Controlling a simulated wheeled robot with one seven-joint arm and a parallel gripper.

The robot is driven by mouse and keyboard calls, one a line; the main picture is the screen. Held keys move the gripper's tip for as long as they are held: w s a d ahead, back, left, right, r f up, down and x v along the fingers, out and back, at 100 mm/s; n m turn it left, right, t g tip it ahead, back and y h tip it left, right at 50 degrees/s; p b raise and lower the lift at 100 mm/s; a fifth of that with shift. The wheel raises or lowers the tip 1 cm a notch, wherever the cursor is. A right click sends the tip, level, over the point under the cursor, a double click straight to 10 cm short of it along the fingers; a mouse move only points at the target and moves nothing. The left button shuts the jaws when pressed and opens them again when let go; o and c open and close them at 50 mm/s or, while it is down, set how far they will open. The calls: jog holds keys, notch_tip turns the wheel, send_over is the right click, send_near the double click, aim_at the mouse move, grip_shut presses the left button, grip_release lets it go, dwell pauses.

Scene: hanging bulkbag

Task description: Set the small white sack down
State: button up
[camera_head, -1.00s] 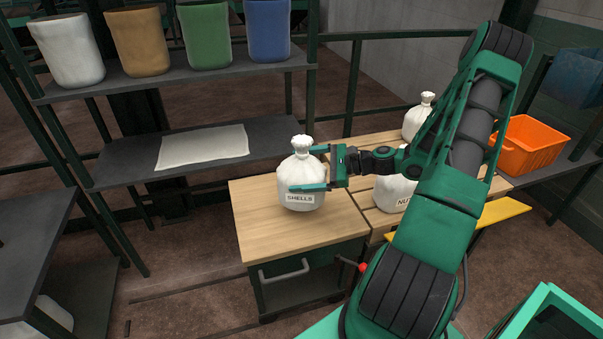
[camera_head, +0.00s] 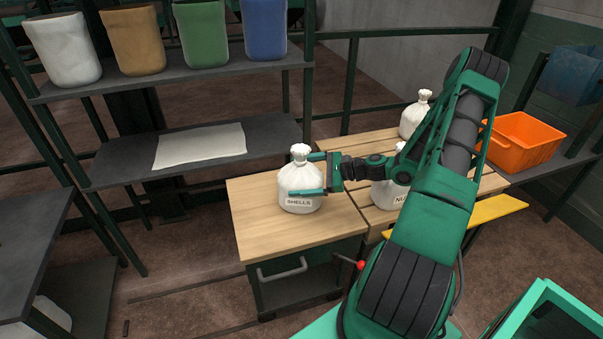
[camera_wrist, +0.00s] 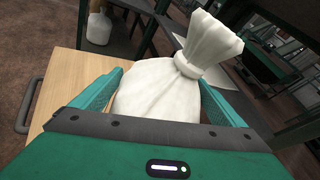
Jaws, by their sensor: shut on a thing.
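The small white sack (camera_head: 300,183), labelled SHELLS and tied at the neck, is upright over the wooden top of a cart (camera_head: 262,232). Its base looks at or very near the wood; I cannot tell for sure whether it touches. My gripper (camera_head: 312,176) is shut on the sack, with one green finger on each side of its body. In the wrist view the sack (camera_wrist: 160,92) fills the space between the fingers, and its gathered neck leans to the upper right. The sack's underside is hidden in the wrist view.
Two more white sacks, one behind (camera_head: 414,118) and one partly hidden by my arm (camera_head: 388,194), stand on the wooden tops to the right. An orange bin (camera_head: 526,143) is further right. A dark shelf (camera_head: 200,150) holds a flat white cloth. The cart's front left is clear.

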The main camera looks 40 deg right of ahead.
jog(key=o, duration=1.8)
jog(key=shift+c, duration=0.2)
jog(key=v, duration=1.2)
jog(key=s+a+r+n+g+h, duration=0.35)
jog(key=s+a+n+g, duration=0.25)
jog(key=a+n+g, duration=0.2)
jog(key=s+a+r+n+g+h, duration=0.1)
jog(key=s+a+r+n+h, duration=0.1)
jog(key=s+r, duration=0.5)
jog(key=s+a+r+n+g+h, duration=0.1)
jog(key=s+r+n+h, duration=0.4)
jog(key=s, duration=0.8)
notch_tip(320, 180, up, 2)
jog(key=shift+s+a+n, duration=0.3)
jog(key=shift+a+n, duration=0.25)
jog(key=shift+n, duration=0.05)
